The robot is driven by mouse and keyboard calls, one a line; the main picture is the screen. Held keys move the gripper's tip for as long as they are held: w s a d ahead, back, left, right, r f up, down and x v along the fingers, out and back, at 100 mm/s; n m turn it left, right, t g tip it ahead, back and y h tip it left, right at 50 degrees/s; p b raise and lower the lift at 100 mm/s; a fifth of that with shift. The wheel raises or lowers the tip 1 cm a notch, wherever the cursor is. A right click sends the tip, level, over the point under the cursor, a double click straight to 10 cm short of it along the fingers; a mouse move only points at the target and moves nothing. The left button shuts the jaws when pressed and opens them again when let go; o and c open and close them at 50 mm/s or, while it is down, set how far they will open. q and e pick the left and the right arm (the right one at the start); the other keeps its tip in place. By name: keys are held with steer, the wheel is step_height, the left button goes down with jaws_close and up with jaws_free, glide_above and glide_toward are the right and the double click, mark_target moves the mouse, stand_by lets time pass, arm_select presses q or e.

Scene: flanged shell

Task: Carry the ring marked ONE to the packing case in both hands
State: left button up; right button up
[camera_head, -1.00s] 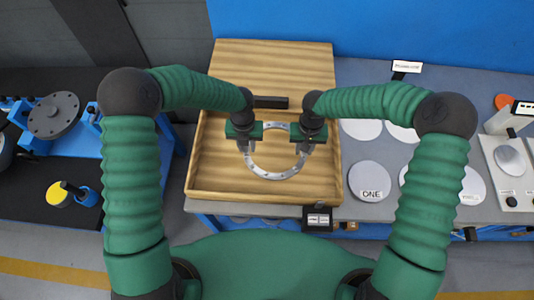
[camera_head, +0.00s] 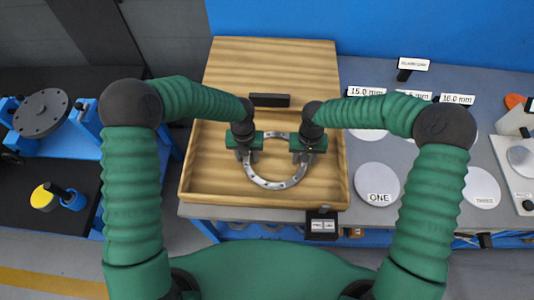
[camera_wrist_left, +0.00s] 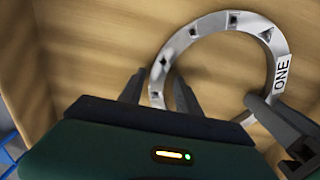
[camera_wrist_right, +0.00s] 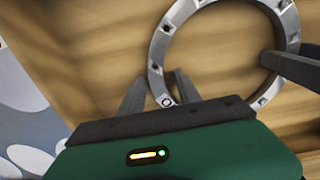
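The ring marked ONE (camera_head: 275,184) is a grey metal ring with holes, inside the wooden packing case (camera_head: 187,190). Its ONE label shows in the left wrist view (camera_wrist_left: 282,73). My left gripper (camera_head: 245,154) is at the ring's left side; its fingers stand apart on either side of the rim, with small gaps showing in the left wrist view (camera_wrist_left: 160,78). My right gripper (camera_head: 303,155) is at the ring's right side, its fingers also apart around the rim in the right wrist view (camera_wrist_right: 155,80). Whether the ring touches the case floor is hard to tell.
A black label block (camera_head: 321,225) is at the case's front edge. A blue stand with a dark disc (camera_head: 41,113) is at left.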

arm_select(q)
steer(key=shift+o, duration=0.6)
steer(key=shift+s+r, duration=0.1)
arm_select(e)
steer(key=shift+o, duration=0.6)
steer(key=shift+s+r, duration=0.1)
arm_select(q)
steer(key=shift+r, duration=0.25)
step_height(320, 180, up, 11)
steer(key=shift+r, duration=0.15)
arm_select(e)
step_height(320, 180, up, 12)
